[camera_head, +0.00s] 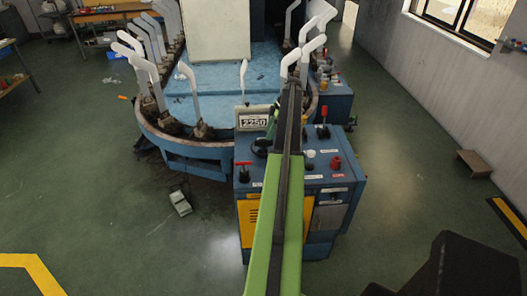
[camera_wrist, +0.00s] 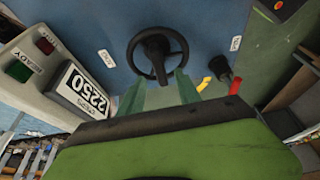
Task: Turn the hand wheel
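The black hand wheel (camera_wrist: 156,46) is on the blue control panel (camera_wrist: 215,45) in the wrist view, with its rim and hub facing me. In the head view the hand wheel (camera_head: 261,146) shows only in part, behind my arm. My gripper (camera_wrist: 158,86) is at the near side of the wheel. Its two pale green fingers are spread apart, with the near rim between or just beyond their tips. I cannot tell whether they touch it. Nothing is held.
A counter reading 2250 (camera_wrist: 85,92) stands left of the wheel. White leg forms (camera_head: 194,91) ring the machine behind.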

